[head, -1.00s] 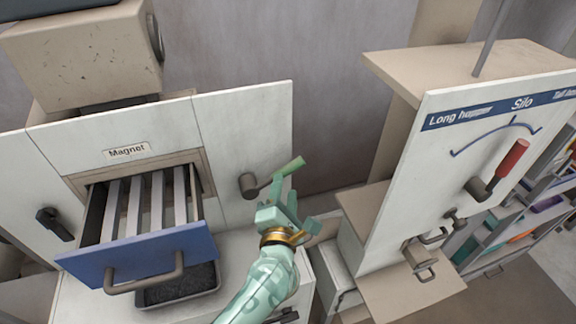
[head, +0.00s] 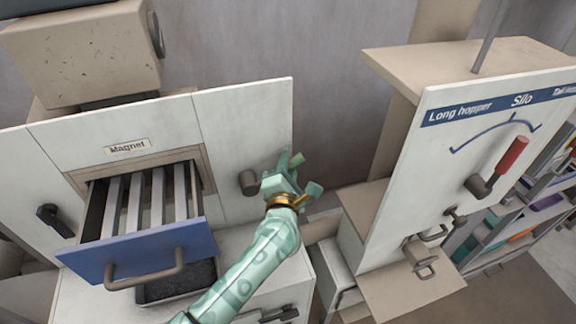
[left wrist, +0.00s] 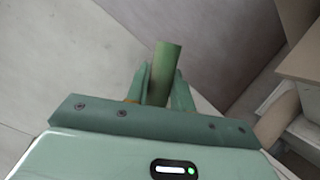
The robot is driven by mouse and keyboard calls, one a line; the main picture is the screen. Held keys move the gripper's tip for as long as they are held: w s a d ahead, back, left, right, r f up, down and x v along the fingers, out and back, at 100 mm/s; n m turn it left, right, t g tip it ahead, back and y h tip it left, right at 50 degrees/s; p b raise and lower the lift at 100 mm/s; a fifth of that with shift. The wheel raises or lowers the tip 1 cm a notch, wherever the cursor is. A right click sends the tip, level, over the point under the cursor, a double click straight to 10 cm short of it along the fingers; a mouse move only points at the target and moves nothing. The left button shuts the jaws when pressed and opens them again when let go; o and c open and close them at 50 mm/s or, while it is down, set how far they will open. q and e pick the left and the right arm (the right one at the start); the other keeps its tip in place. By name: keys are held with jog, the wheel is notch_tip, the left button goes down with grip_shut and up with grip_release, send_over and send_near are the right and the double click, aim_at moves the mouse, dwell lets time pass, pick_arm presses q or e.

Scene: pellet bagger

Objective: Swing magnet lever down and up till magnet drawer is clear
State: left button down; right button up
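The blue-fronted magnet drawer (head: 140,256) is pulled out of the white cabinet under the "Magnet" label, in the head view. Several pale grey bars (head: 157,198) show inside it; I cannot tell whether anything clings to them. The magnet lever has a dark pivot (head: 249,183) right of the drawer and a green handle (head: 297,159) pointing right and slightly up. My left gripper (head: 284,172) is at the handle. In the left wrist view its fingers lie close on both sides of the green handle (left wrist: 165,62), appearing shut on it. My right gripper is out of view.
A tray of dark material (head: 178,284) stands below the drawer. A black knob (head: 52,220) is left of it. The silo panel (head: 440,160) with a red-handled lever (head: 511,154) stands to the right. A gap separates it from the magnet cabinet.

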pick_arm(q)
jog(key=shift+a+r, duration=0.1)
jog(key=a+r+n+b, duration=0.1)
jog(key=r+n+t+b, duration=0.1)
jog(key=n+b, duration=0.1)
jog(key=shift+s+a, duration=0.3)
jog(key=shift+a, duration=0.1)
jog(key=a+n+b, duration=0.1)
jog(key=a+r+n+t+y+b, duration=0.1)
jog(key=n+b, duration=0.1)
jog(key=s+a+r+n+b, duration=0.1)
jog(key=n, duration=0.1)
jog(key=shift+a+t+y+b, duration=0.15)
jog(key=shift+t+y+b, duration=0.15)
jog(key=shift+t, duration=0.1)
jog(key=shift+s+a+r+n+t+y+b, duration=0.25)
jog(key=shift+a+n+b, duration=0.25)
jog(key=shift+n, duration=0.25)
jog(key=shift+s+a+r+n+y+b, duration=0.1)
jog(key=shift+a+r+n+y+b, duration=0.2)
jog(key=shift+n+b, duration=0.35)
jog(key=shift+s+a+r+n+t+y+b, duration=0.15)
jog(key=shift+a+n+y+b, duration=0.3)
jog(key=shift+n, duration=0.35)
jog(key=shift+a, duration=0.1)
jog(key=c, duration=1.2)
grip_release()
